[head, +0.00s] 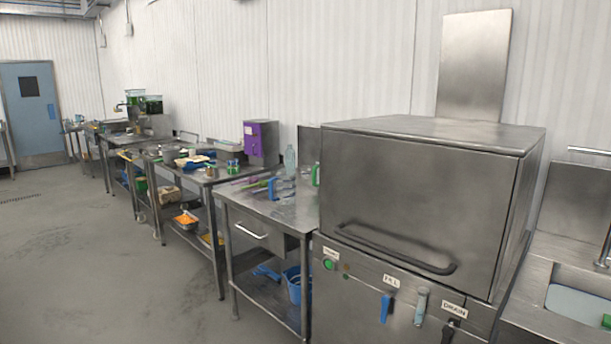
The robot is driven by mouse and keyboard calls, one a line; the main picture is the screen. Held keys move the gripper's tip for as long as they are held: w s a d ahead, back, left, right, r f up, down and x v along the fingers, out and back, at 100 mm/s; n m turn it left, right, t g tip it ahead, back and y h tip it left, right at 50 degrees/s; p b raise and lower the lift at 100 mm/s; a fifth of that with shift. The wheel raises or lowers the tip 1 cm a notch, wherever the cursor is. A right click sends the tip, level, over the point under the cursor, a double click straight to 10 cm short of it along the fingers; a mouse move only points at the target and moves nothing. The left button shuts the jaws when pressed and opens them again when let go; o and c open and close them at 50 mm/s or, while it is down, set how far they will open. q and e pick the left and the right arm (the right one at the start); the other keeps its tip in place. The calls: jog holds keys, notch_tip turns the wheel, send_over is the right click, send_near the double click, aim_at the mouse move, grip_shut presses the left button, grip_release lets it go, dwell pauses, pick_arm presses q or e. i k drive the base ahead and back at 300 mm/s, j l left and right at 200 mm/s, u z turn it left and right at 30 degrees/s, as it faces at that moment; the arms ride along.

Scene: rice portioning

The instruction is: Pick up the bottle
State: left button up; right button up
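A clear, pale bottle (290,160) stands upright at the back of the steel table (300,212) left of the large steel machine. A green item (315,175), possibly another bottle, shows at the machine's left edge and is partly hidden by it. Neither of my grippers is in the head view.
The large steel machine (415,205) with a front handle blocks the right foreground. A sink (580,305) is at far right. More steel tables with a purple box (256,138) and trays run along the wall. A blue bucket (294,284) sits on the lower shelf. The floor (90,250) at left is clear.

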aim_at(290, 154)
jog(key=u, duration=0.65)
jog(key=i+j+u, duration=0.15)
jog(key=i+u, duration=0.15)
jog(key=i, duration=0.15)
jog(key=i+u, duration=0.3)
jog(key=i, duration=3.6)
jog(key=i+z, duration=0.25)
jog(key=z, duration=0.15)
jog(key=i+j+z, duration=0.2)
jog(key=z, duration=0.2)
jog(key=i+j+z, duration=0.2)
jog(key=z, duration=0.2)
